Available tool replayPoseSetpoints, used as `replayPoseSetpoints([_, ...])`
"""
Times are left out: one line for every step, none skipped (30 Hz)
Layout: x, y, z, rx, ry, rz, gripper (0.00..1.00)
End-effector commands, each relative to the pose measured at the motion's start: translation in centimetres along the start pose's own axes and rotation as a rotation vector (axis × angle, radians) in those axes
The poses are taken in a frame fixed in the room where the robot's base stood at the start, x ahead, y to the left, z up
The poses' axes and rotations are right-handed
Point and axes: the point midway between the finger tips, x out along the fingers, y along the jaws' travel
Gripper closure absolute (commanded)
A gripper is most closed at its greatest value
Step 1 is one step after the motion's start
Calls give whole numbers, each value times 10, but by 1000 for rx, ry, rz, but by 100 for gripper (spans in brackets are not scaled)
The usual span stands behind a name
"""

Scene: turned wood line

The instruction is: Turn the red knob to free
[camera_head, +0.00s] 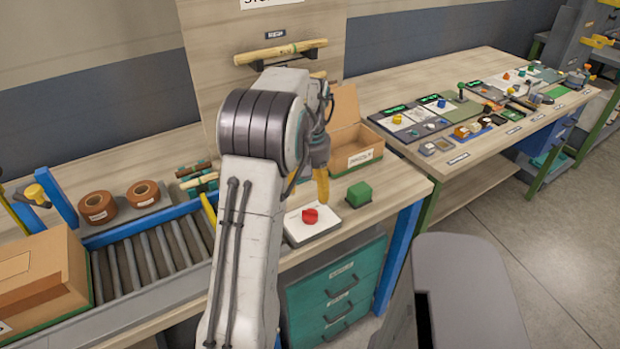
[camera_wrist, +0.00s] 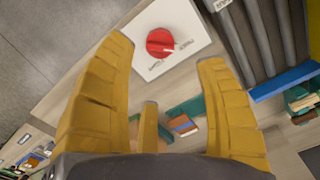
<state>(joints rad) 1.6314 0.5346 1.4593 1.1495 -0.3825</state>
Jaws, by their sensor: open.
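The red knob (camera_head: 310,215) sits on a white plate (camera_head: 296,234) near the front edge of the wooden bench. In the wrist view the red knob (camera_wrist: 160,43) is ahead of my fingers, with a pale pointer mark on its right side and small dark lettering on the white plate (camera_wrist: 196,30). The lettering is too small to read surely. My gripper (camera_head: 322,192) is just above and behind the knob in the head view, pointing down. In the wrist view its yellow fingers (camera_wrist: 165,75) are spread apart with nothing between them, clear of the knob.
A green block (camera_head: 359,194) stands right of the plate. An open cardboard box (camera_head: 355,140) is behind it. A roller conveyor (camera_head: 150,258) lies left, with brown tape rolls (camera_head: 97,206) behind. Teal drawers (camera_head: 338,290) are below the bench. A second bench with panels is at right.

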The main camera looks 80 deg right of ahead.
Motion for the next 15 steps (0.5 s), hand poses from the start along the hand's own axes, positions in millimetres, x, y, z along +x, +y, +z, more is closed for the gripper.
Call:
replayPoseSetpoints([-7, 0, -1, 0, 4, 1, 35])
replayPoseSetpoints([-10, 0, -1, 0, 2, 1, 35])
replayPoseSetpoints([-14, 0, -1, 0, 3, 1, 35])
replayPoseSetpoints([-16, 0, -1, 0, 3, 1, 35])
replayPoseSetpoints([-19, 0, -1, 0, 2, 1, 35])
replayPoseSetpoints([-21, 0, -1, 0, 2, 1, 35])
replayPoseSetpoints([-23, 0, 0, 0, 2, 1, 35])
replayPoseSetpoints([-24, 0, 0, 0, 1, 1, 35])
replayPoseSetpoints([-26, 0, 0, 0, 1, 0, 35])
replayPoseSetpoints([-26, 0, 0, 0, 0, 0, 35])
replayPoseSetpoints([-27, 0, 0, 0, 0, 0, 35])
replayPoseSetpoints([-28, 0, 0, 0, 0, 0, 35])
replayPoseSetpoints([-28, 0, 0, 0, 0, 0, 35])
replayPoseSetpoints([-28, 0, 0, 0, 0, 0, 35])
replayPoseSetpoints([-28, 0, 0, 0, 0, 0, 35])
